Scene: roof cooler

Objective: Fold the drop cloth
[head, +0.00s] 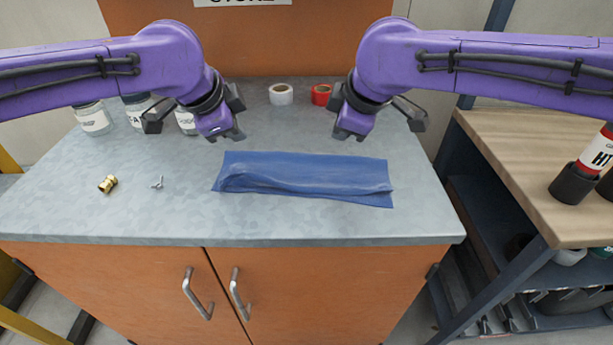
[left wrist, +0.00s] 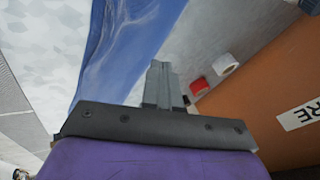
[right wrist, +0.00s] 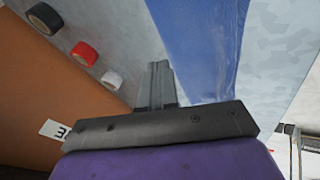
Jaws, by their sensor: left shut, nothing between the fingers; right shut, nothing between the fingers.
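The blue drop cloth (head: 300,178) lies on the grey metal worktop as a long narrow strip, folded over, with a raised ridge along it and a lower layer showing at the front right. My left gripper (head: 228,137) is shut and empty, above the worktop behind the cloth's left end. My right gripper (head: 348,136) is shut and empty, behind the cloth's right part. Neither touches the cloth in the head view. The cloth also shows beside the fingers in the left wrist view (left wrist: 125,45) and the right wrist view (right wrist: 200,45).
White tape (head: 281,95) and red tape (head: 321,95) stand at the back of the worktop (head: 150,220). Several jars (head: 93,118) stand at the back left. A brass fitting (head: 108,184) and a wing nut (head: 157,183) lie left of the cloth. A wooden-topped bench (head: 530,170) stands right.

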